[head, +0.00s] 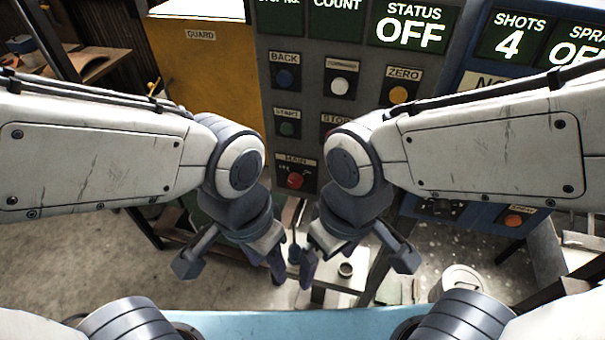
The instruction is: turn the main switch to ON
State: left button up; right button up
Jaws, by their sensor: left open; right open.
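The main switch (295,180) is a red knob on the lower part of the grey control panel (333,28), under a label reading MAIN. The status display (413,26) at the top of the panel reads OFF. My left gripper (232,262) hangs below and to the left of the switch, apart from it, open and empty. My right gripper (350,262) hangs below and to the right of it, also open and empty. The knob shows between my two arms; its exact pointing direction is too small to tell.
The STOP button is partly hidden by my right arm. A yellow guard (200,65) stands left, a blue panel (480,80) right.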

aim_at(295, 180)
jog(key=k, duration=1.25)
jog(key=i, duration=0.65)
jog(key=u, duration=0.55)
